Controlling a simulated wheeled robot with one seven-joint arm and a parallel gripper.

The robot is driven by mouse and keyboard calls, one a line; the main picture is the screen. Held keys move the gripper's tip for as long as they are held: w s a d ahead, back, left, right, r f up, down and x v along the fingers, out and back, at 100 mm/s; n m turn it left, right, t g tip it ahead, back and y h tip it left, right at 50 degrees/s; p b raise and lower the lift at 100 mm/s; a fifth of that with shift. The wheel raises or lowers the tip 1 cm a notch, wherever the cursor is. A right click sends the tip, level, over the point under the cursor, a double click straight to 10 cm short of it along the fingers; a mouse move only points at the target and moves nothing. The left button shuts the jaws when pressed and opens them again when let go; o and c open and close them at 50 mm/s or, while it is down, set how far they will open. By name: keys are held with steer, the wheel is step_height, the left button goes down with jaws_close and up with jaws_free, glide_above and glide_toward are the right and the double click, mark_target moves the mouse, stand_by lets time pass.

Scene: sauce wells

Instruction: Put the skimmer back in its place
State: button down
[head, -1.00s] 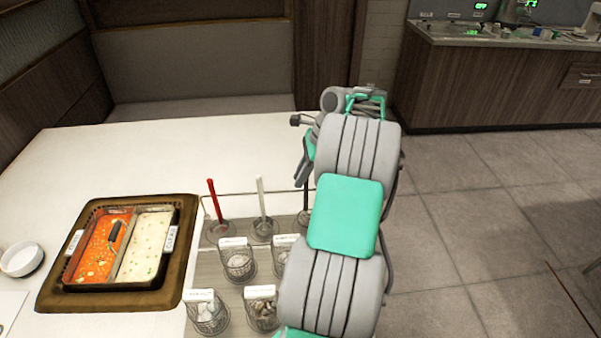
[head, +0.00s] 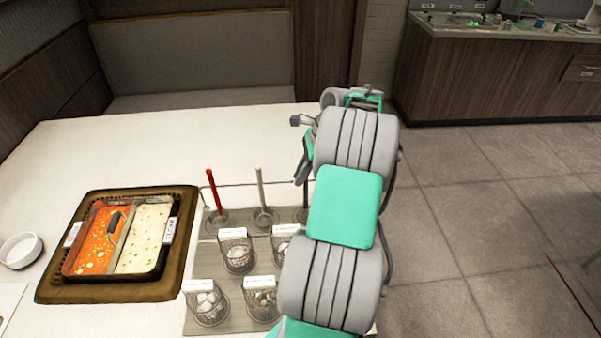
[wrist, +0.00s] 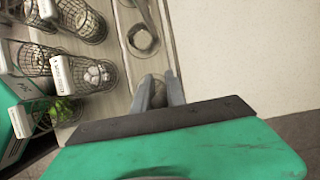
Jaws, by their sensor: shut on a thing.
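My gripper (wrist: 158,91) is at the right end of the rack, in the upper middle of the head view (head: 302,172). Its two grey fingers are shut on a thin thing, which I take to be the skimmer (wrist: 158,84); only a small greyish part shows between the fingertips. In the head view a short dark stem (head: 305,194) shows under the gripper, above a ring holder (head: 303,214) half hidden by my arm. I cannot tell whether the skimmer rests in that ring or hangs above it.
A red-handled ladle (head: 212,190) and a pale-handled ladle (head: 261,188) stand in rings to the left. Labelled wire baskets (head: 237,257) fill the rack's front. A two-part soup pot (head: 160,270) sits at left, beside a white bowl (head: 20,250). The table's back is clear.

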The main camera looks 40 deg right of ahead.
steer(key=shift+f, duration=0.15)
steer(key=shift+c, duration=2.4)
jaws_free()
steer(key=shift+r+p, duration=1.6)
steer(key=shift+p, duration=1.05)
steer(key=shift+r, duration=0.1)
step_height(320, 180, up, 8)
steer(key=p, duration=1)
steer(key=shift+f, duration=0.2)
